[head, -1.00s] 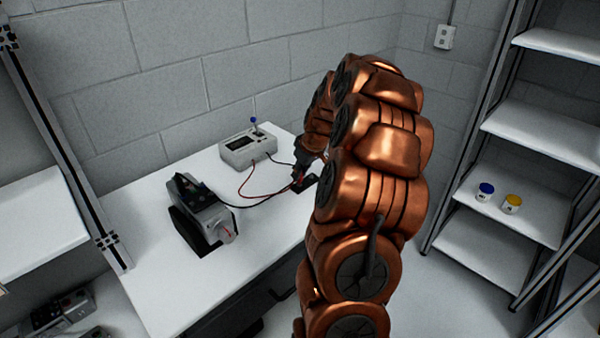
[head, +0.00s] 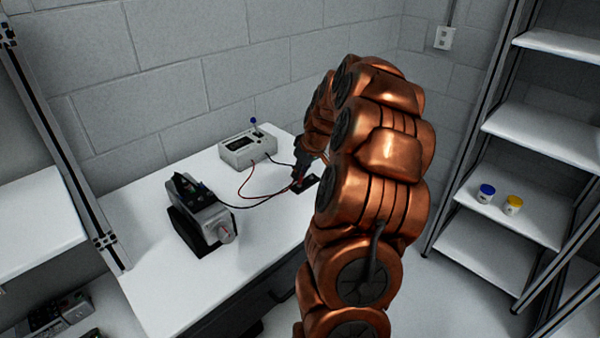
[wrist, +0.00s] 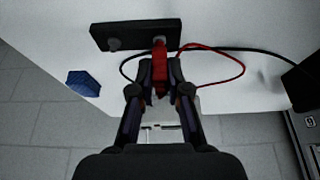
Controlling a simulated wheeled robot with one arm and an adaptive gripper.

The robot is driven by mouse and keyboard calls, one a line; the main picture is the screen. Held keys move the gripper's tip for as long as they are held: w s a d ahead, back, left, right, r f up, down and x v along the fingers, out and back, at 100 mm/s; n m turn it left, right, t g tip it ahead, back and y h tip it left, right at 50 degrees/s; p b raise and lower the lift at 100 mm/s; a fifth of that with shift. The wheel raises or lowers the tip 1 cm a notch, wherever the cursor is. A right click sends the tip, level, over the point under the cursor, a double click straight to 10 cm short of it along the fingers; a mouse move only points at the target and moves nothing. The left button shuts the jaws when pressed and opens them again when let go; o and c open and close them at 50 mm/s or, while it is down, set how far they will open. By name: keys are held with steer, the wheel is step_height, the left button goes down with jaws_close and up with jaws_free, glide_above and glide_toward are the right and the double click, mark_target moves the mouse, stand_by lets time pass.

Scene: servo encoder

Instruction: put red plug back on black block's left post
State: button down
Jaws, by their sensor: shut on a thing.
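The red plug (wrist: 160,72) is between the fingers of my gripper (wrist: 160,64) in the wrist view, and they are shut on it. Its front end is at the near edge of the black block (wrist: 138,32), by the post on the picture's right. Whether it is seated on that post is hidden. The block's other post (wrist: 113,44) is bare and grey. In the head view my gripper (head: 299,177) is low over the black block (head: 307,184), and the plug is small and hard to make out.
A meter box (head: 247,150) stands behind, with red and black leads running from it. A motor unit (head: 205,218) stands to the left on the white table (head: 150,275). The table between motor and block is mostly clear. Shelves at right hold two small jars (head: 513,204).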

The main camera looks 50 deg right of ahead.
steer(key=shift+f, duration=0.2)
stand_by(0.4)
steer(key=c, duration=1.1)
jaws_free()
steer(key=shift+o, duration=0.2)
steer(key=shift+r, duration=0.1)
steer(key=shift+r+b, duration=0.4)
steer(key=shift+r, duration=3.05)
steer(key=shift+s, duration=0.1)
